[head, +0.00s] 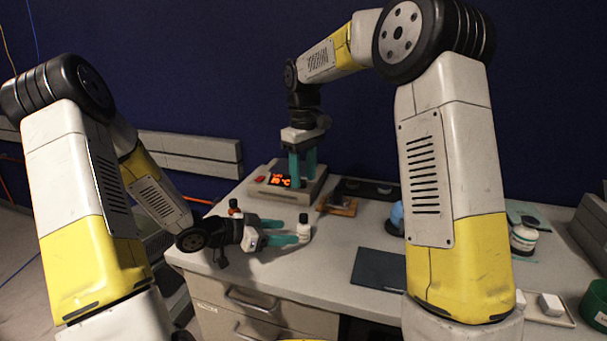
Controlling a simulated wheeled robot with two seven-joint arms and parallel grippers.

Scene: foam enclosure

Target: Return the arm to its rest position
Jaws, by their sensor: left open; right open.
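My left gripper (289,232) is low over the left front part of the table, with its teal fingers pointing right. A small white bottle with a dark cap (304,229) stands at its fingertips; I cannot tell whether they touch it. The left gripper is open. My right arm's upper links cover part of the table on the right.
The grey table (335,262) has drawers below. A dark mat (379,269) lies at its front middle. A blue round object (397,214), a white jar (523,238), a tray with white blocks (551,305) and a green container (595,303) are toward the right. A small orange-brown item (340,206) lies behind.

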